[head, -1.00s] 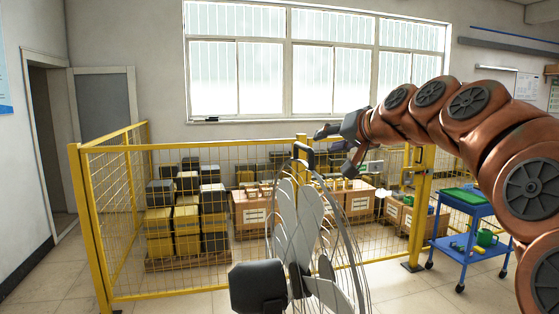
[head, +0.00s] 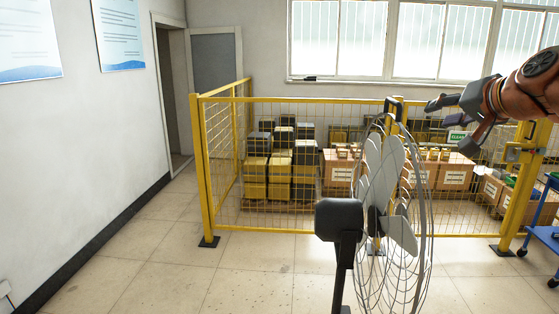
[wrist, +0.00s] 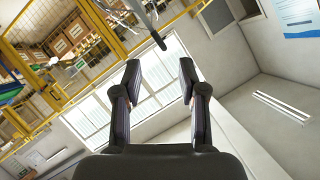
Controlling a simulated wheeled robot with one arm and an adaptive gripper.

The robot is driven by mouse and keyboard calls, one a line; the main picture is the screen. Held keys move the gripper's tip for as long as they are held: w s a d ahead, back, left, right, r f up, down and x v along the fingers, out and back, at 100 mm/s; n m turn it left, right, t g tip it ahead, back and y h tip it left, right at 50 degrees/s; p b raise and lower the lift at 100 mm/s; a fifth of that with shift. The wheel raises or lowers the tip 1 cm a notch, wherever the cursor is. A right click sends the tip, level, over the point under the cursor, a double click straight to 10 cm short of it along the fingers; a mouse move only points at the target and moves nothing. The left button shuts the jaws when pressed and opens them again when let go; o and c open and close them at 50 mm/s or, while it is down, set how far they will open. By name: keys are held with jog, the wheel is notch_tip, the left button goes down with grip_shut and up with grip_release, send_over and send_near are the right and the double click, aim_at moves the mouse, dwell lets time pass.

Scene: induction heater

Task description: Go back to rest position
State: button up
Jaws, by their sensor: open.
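My gripper (head: 455,118) is at the right of the head view, raised in front of the yellow fence and pointing left. Its two fingers are spread apart and nothing is between them. In the wrist view my gripper (wrist: 160,88) also shows open and empty, with the window and wall behind it. My copper-coloured arm reaches in from the right edge of the head view.
A standing fan (head: 385,195) is close in front, near my gripper in the picture. A yellow mesh fence (head: 208,170) encloses stacked crates (head: 268,175) and cardboard boxes (head: 455,172). A blue cart (head: 545,237) stands at the right edge. The floor (head: 130,265) at left is clear.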

jog(key=s+a+f+n+g, duration=0.1)
jog(key=s+a+f+g, duration=0.1)
jog(key=s+a+f, duration=0.4)
jog(key=s+a+f+n+g, duration=0.1)
jog(key=s+a+f+g, duration=0.2)
jog(key=f, duration=0.5)
jog(key=s+a+f+n+g, duration=0.1)
jog(key=s+a+f+g, duration=0.1)
jog(key=a+f, duration=0.5)
jog(key=s+f+n+g+h, duration=0.1)
jog(key=s+f+g, duration=0.3)
jog(key=s+f, duration=0.5)
jog(key=s+d+f+n+g+h, duration=0.1)
jog(key=s+f+g, duration=0.3)
jog(key=s+f, duration=0.6)
jog(key=s, duration=0.7)
jog(key=shift+s+f, duration=0.15)
jog(key=shift+s, duration=0.1)
